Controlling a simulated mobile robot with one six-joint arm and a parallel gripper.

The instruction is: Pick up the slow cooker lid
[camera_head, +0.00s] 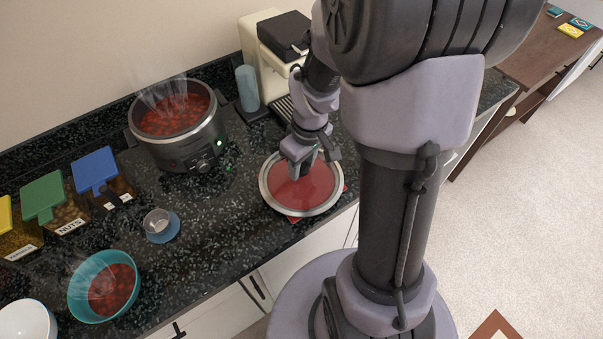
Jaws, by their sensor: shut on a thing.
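The slow cooker lid (282,200) is a round, see-through lid with a pale metal rim, near the counter's front edge. Red shows through it, and bits of a red mat (294,219) stick out past its rim. My gripper (303,173) points down at the lid's middle and is shut on it; the fingers hide the knob. I cannot tell whether the lid touches the mat or is just above it. The slow cooker (182,153) stands uncovered at the back left, full of steaming red food, with a green light on its front.
A cream coffee machine (262,72) and a blue cylinder (247,88) stand behind the lid. A small clear cup (157,221), a teal bowl (76,283) of red food, a white bowl (25,320) and labelled bins (68,222) are to the left. Counter between cup and lid is clear.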

